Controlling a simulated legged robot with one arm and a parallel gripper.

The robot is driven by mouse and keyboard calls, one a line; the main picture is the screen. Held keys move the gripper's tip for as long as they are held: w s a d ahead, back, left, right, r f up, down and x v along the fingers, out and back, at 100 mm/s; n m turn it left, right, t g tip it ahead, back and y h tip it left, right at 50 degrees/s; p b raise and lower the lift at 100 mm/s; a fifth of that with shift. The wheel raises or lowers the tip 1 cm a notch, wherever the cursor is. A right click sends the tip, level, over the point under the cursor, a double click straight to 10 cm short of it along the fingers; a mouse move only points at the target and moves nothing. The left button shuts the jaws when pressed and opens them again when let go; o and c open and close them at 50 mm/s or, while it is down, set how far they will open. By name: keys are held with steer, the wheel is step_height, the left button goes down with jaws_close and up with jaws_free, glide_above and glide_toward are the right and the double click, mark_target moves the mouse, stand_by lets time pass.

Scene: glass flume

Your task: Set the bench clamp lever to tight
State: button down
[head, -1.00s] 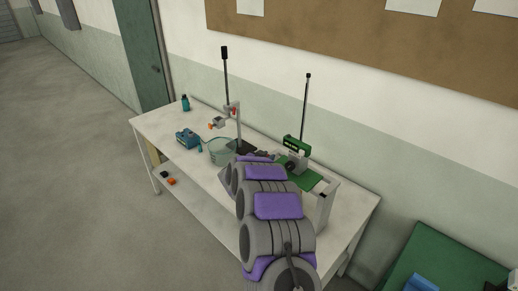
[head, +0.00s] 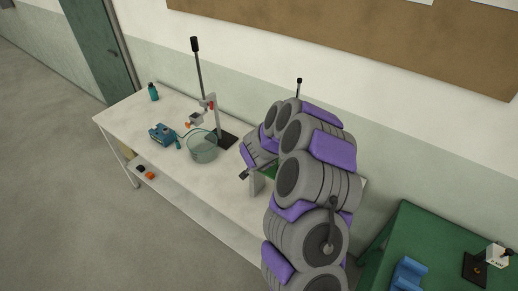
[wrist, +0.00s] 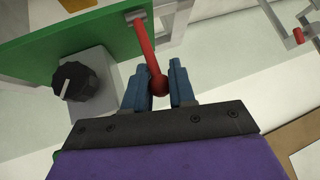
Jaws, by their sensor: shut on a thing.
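A red lever (wrist: 146,47) with a round ball end (wrist: 158,85) shows in the wrist view. Its upper end meets a grey pivot piece at the edge of a green panel. My gripper (wrist: 158,70) has its two blue fingers on either side of the ball end, shut on it. The lever leans slightly, its ball toward my palm. In the head view my arm hides the lever and most of the green device, so I cannot tell the lever's setting there.
A black knob (wrist: 84,80) sits beside the lever on a grey block. On the white bench (head: 118,121) stand a glass bowl (head: 203,148), a blue device (head: 161,133), a rod stand (head: 199,67) and a teal bottle (head: 153,92). A green table (head: 408,226) is at the right.

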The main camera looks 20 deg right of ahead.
stand_by(0.4)
steer(key=c, duration=0.9)
jaws_free()
steer(key=shift+w+f, duration=0.1)
steer(key=shift+w, duration=0.1)
steer(key=shift+c, duration=0.2)
steer(key=shift+s, duration=0.1)
steer(key=p+v, duration=0.1)
steer(key=v, duration=1.6)
steer(key=shift+s, duration=0.1)
